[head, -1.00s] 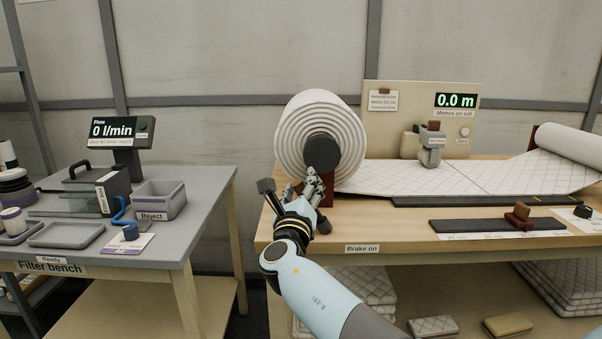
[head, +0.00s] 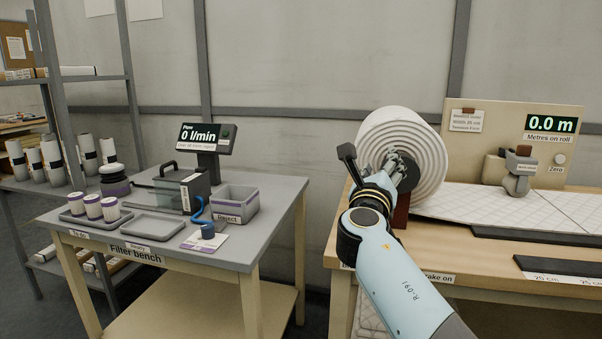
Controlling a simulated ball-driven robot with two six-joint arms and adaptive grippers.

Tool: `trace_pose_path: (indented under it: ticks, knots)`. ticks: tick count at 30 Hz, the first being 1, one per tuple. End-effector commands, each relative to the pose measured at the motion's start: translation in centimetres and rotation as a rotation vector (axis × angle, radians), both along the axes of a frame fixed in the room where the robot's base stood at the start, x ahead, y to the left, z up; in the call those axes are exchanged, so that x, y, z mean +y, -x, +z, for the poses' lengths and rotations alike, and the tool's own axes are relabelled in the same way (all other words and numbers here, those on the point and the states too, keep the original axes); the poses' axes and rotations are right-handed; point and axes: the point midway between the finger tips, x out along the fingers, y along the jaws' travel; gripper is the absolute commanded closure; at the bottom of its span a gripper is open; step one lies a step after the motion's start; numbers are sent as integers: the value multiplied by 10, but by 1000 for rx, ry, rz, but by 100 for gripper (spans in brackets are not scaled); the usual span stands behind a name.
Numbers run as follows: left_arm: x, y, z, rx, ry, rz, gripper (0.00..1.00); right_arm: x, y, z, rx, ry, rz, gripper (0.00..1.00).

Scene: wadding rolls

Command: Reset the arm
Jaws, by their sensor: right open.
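My right arm comes in from the bottom right, and its gripper (head: 392,176) is in front of the white wadding roll (head: 425,140) at the left end of the wooden bench. The gripper is open, and I see nothing held in it. It overlaps the roll's dark hub (head: 408,170) in the picture; I cannot tell whether it touches. A black lever-like part (head: 348,158) shows just left of the gripper. My left gripper is not in view.
The filter bench (head: 150,228) stands at the left with a reject bin (head: 236,204), a flow meter (head: 205,138) and white cartridges (head: 93,206). A metre display board (head: 510,140) stands behind the wooden bench. A floor gap separates the benches.

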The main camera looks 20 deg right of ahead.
Motion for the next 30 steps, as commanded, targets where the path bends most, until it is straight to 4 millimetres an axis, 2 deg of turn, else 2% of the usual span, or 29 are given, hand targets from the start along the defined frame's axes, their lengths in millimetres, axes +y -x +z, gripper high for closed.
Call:
trace_pose_path:
  ticks: [2, 5, 8, 10, 13, 15, 19, 24, 30]
  knots:
    - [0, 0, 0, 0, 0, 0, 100, -2, 2, -1, -7, -16, -2, 52]
    - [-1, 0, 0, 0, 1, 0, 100, -13, 19, -14, -63, -147, -17, 52]
    - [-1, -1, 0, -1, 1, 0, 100, -37, 59, -43, -211, -468, -63, 52]
    - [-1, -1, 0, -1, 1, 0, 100, -54, 100, -72, -364, -779, -127, 52]
    - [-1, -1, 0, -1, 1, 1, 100, -63, 163, -116, -609, -1250, -271, 52]
    - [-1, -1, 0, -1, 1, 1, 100, -57, 203, -142, -768, -1536, -401, 52]
    - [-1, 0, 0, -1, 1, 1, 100, -35, 258, -170, -977, -1888, -650, 52]
    - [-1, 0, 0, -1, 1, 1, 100, -2, 310, -186, -1143, -2128, -953, 52]
    - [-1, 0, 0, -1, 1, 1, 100, 35, 361, -188, -1273, -2259, -1300, 52]
